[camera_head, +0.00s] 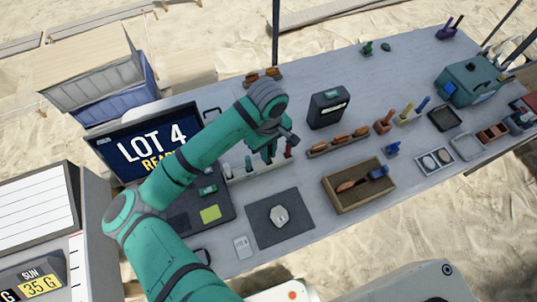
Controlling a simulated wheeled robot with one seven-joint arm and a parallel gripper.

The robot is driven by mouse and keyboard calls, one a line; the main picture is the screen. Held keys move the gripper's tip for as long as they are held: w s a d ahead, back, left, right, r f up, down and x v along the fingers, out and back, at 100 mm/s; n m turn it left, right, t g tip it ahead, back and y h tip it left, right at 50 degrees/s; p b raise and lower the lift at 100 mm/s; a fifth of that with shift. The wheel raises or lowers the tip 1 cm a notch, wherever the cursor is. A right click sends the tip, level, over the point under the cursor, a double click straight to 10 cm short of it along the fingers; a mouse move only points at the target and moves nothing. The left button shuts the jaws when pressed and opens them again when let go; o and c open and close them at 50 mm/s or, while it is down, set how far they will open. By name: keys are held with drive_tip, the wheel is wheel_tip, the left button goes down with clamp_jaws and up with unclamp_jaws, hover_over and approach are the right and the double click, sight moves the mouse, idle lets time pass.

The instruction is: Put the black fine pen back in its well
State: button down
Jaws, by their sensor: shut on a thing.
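My gripper (270,152) is partly hidden under my wrist, just above and behind a pale pen rack (258,170). It is shut on a slim thing that I take for the black fine pen; the pen itself is too small and too covered to make out. A dark-topped marker (248,164) and a red-topped marker (289,150) stand upright in the rack. The empty well cannot be told from this view.
A monitor (150,143) stands left of the rack. A dark mat (262,232) with a pale stone (279,216) lies in front. A black box (328,108), a brush tray (338,141) and a wooden tray (334,177) stand to the right.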

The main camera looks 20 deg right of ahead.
drive_tip(key=shift+w+d+f, duration=0.15)
drive_tip(key=shift+w+f, duration=0.1)
drive_tip(key=shift+f, duration=0.6)
drive_tip(key=shift+w+d+f, duration=0.1)
drive_tip(key=shift+w+f, duration=0.15)
drive_tip(key=shift+f, duration=0.55)
drive_tip(key=shift+w+d+f, duration=0.15)
drive_tip(key=shift+w+f, duration=0.1)
drive_tip(key=shift+f, duration=0.6)
drive_tip(key=shift+f, duration=0.15)
drive_tip(key=c, duration=1.7)
unclamp_jaws()
drive_tip(key=shift+c, duration=0.2)
wheel_tip(320, 180, up, 12)
drive_tip(key=shift+r, duration=0.2)
